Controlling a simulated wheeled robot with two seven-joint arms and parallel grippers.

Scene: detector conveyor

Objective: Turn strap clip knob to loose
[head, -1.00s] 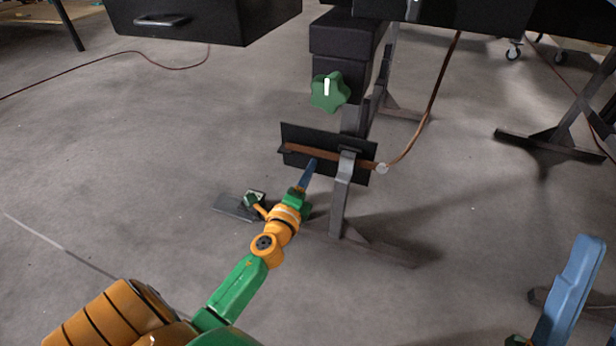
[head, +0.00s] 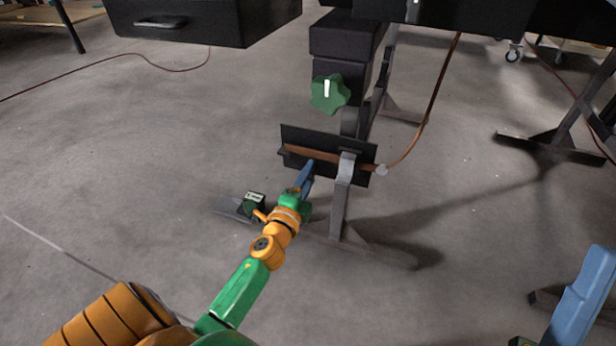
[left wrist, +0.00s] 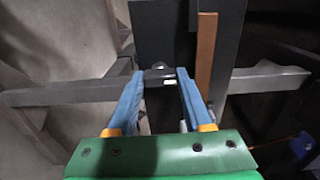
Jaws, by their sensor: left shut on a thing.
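A dark panel (head: 362,176) with a brown strap (head: 318,154) across it stands low on a grey metal frame. It also shows in the left wrist view, with the strap (left wrist: 205,60) upright there. My left gripper (head: 310,166) reaches the panel's front, just below the strap. In the left wrist view its blue fingers (left wrist: 160,74) are closed on a small grey knob-like piece (left wrist: 157,74) with a white mark. This is probably the strap clip knob; the fingers and small size hide most of its shape. My right gripper (head: 580,305) shows only partly at the lower right.
A larger green star-shaped knob (head: 330,93) with a white mark is on a black block above the panel. A brown cable (head: 432,108) hangs at the right. A black drawer box (head: 205,22) hangs at upper left. The floor at left is mostly clear.

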